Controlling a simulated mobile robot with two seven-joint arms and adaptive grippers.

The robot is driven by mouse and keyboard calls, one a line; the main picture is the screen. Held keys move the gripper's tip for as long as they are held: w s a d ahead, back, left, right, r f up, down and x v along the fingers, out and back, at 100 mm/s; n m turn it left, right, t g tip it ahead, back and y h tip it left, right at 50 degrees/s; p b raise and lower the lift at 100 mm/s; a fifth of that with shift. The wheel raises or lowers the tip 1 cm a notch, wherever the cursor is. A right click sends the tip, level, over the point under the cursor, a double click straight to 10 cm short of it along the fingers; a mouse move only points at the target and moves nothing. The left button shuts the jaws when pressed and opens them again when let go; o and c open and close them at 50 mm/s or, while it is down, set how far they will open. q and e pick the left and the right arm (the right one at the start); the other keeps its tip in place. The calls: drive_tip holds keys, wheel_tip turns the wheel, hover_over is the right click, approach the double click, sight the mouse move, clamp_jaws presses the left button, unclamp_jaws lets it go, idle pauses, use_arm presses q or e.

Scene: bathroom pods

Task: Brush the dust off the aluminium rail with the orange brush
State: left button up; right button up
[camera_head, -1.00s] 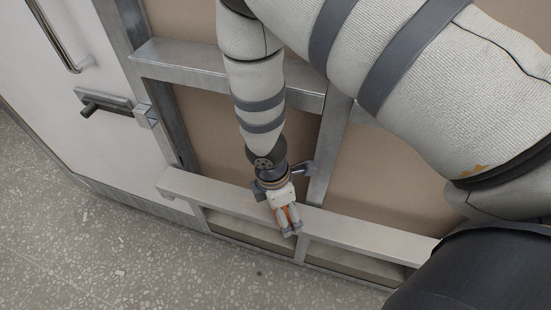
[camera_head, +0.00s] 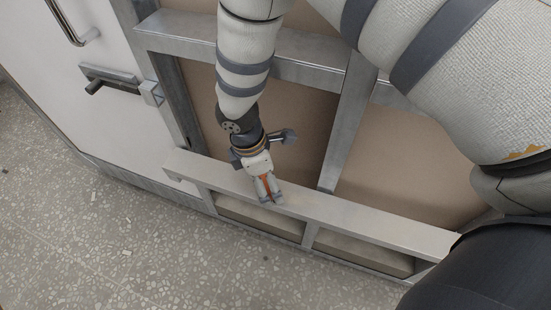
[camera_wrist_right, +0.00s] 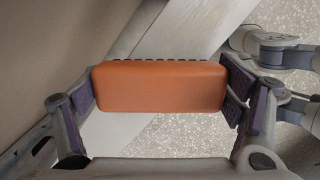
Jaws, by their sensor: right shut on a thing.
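My right gripper (camera_head: 269,198) is at the lower aluminium rail (camera_head: 345,216) in the head view, over its left part. It is shut on the orange brush (camera_head: 264,187), of which only a thin orange strip shows between the fingers there. In the right wrist view the orange brush (camera_wrist_right: 158,86) spans the space between the finger pads, with a row of dark bristle tufts along its far edge. The pale rail (camera_wrist_right: 182,38) runs diagonally beyond it. I cannot tell whether the bristles touch the rail. Dust cannot be made out clearly. My left gripper is not in view.
An upper metal rail (camera_head: 200,52) and an upright post (camera_head: 350,125) frame brown panels (camera_head: 405,160). A white door (camera_head: 90,130) with a dark handle (camera_head: 110,80) stands at the left. The speckled floor (camera_head: 160,250) in front is clear apart from small pale scraps.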

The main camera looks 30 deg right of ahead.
sight(239, 178)
drive_tip(key=shift+w+a+f, duration=0.1)
drive_tip(key=shift+w+a, duration=0.15)
drive_tip(key=shift+w, duration=0.05)
drive_tip(key=shift+w+a+f+b, duration=0.25)
drive_tip(key=shift+w+a+b, duration=0.35)
drive_tip(key=shift+w+a, duration=0.35)
drive_tip(key=shift+w+a+r, duration=0.1)
drive_tip(key=shift+w+a, duration=0.05)
drive_tip(key=shift+w, duration=0.25)
drive_tip(key=shift+w+a+f+b, duration=0.15)
drive_tip(key=shift+w+a+b, duration=0.25)
drive_tip(key=shift+w, duration=0.1)
drive_tip(key=shift+w+a+f+b, duration=0.15)
drive_tip(key=shift+w+a+b, duration=0.1)
drive_tip(key=shift+w+a, duration=0.45)
drive_tip(key=shift+w, duration=0.2)
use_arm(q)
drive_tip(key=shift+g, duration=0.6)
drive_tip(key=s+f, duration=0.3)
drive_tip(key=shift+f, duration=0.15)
use_arm(e)
drive_tip(key=shift+r, duration=0.2)
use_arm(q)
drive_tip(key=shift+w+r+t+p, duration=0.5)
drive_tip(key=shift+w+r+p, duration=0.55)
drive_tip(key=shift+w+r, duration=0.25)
use_arm(e)
wheel_tip(239, 178, up, 6)
